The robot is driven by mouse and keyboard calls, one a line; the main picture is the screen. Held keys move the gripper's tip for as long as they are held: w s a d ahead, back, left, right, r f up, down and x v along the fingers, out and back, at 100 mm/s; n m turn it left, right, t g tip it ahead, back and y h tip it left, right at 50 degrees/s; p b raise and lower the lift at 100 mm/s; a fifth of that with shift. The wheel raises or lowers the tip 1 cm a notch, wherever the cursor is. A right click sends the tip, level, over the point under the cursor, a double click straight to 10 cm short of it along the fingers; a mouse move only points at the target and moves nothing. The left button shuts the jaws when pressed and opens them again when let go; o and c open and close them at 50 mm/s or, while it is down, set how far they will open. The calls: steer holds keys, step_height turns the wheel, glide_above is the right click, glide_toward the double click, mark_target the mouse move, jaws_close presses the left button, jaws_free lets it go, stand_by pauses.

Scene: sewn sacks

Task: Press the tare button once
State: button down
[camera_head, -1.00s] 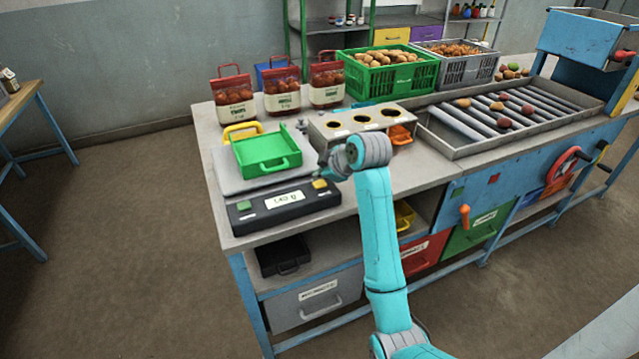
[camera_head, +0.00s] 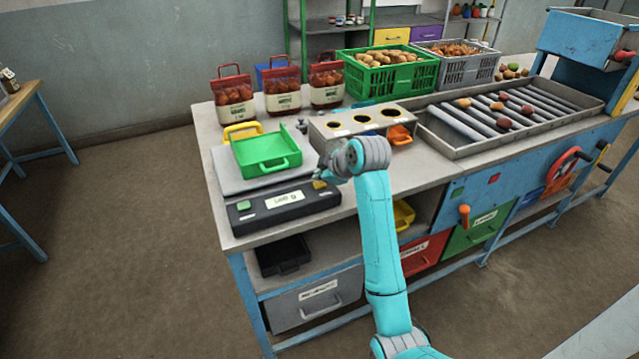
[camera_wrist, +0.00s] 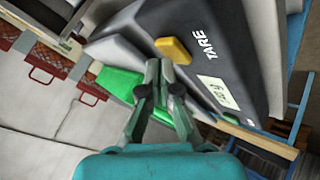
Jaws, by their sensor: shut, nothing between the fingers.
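The scale's dark console (camera_head: 283,207) lies at the front left of the bench, with a lit display (camera_head: 285,199) and a green button (camera_head: 244,205) at its left. The yellow tare button (camera_head: 320,184) is at the console's right end. In the wrist view the yellow button (camera_wrist: 173,50) shows beside the word TARE. My gripper (camera_head: 322,172) is over the right end of the console, close to the yellow button. In the wrist view my gripper (camera_wrist: 159,65) is shut and empty, its tips just short of the button in the picture. I cannot tell whether they touch it.
A green tray (camera_head: 265,158) sits on the scale's plate (camera_head: 228,183). A grey block with round holes (camera_head: 345,123) stands behind my wrist. Red-topped sacks (camera_head: 233,101) line the back. A roller tray (camera_head: 510,120) is at the right.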

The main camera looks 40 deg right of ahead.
mark_target(321, 185)
steer(key=shift+f, duration=0.5)
stand_by(0.4)
steer(key=shift+r, duration=0.9)
steer(key=shift+r, duration=2.5)
